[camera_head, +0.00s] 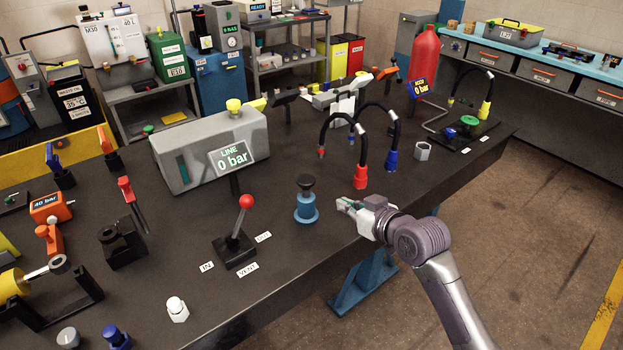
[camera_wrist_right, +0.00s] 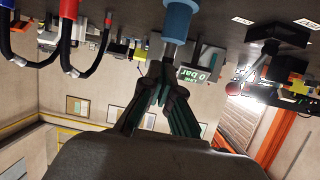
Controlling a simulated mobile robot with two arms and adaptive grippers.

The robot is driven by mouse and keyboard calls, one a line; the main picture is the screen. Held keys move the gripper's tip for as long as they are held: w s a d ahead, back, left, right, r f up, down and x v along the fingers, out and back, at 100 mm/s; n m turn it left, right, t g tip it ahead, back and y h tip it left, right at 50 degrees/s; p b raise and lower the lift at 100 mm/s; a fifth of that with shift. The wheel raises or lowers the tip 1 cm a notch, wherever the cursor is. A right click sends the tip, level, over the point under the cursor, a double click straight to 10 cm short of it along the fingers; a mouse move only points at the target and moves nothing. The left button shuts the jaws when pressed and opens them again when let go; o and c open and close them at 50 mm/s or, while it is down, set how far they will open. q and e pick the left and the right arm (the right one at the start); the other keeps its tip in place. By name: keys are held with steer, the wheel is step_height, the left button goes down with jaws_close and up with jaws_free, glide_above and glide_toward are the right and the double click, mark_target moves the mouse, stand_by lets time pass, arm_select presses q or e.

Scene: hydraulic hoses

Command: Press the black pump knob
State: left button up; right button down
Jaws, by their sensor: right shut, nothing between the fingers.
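The black pump knob (camera_head: 306,181) sits on top of a small blue pump body (camera_head: 306,209) standing upright on the dark bench. My right gripper (camera_head: 344,204) is to the right of the pump, near the bench's front edge, with its fingers pointing left toward it. A gap shows between the fingertips and the pump in the head view. The fingers (camera_wrist_right: 165,88) are shut and empty. In the upside-down right wrist view, the blue pump body (camera_wrist_right: 179,18) is just beyond the fingertips; the knob is not clear there. My left gripper is not in view.
A red-knobbed lever (camera_head: 244,203) with IN, OUT and VENT labels stands left of the pump. Behind are the grey LINE 0 bar unit (camera_head: 190,150) and black hoses with red (camera_head: 361,176) and blue (camera_head: 392,159) ends. A hex nut (camera_head: 423,151) lies to the right.

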step_height(320, 180, up, 8)
steer(key=a+n+y, duration=0.1)
steer(key=a, duration=0.1)
steer(key=shift+w+y, duration=0.15)
steer(key=shift+y, duration=0.15)
steer(key=p, duration=0.2)
glide_above(311, 184)
step_height(311, 184, down, 2)
steer(key=shift+f, duration=0.15)
step_height(311, 184, down, 3)
steer(key=shift+w+r, duration=0.1)
steer(key=shift+r, duration=0.05)
steer(key=shift+f, duration=0.7)
steer(key=shift+f, duration=0.1)
step_height(311, 184, down, 3)
steer(key=b, duration=0.2)
steer(key=shift+f+b, duration=0.2)
steer(key=shift+b, duration=0.2)
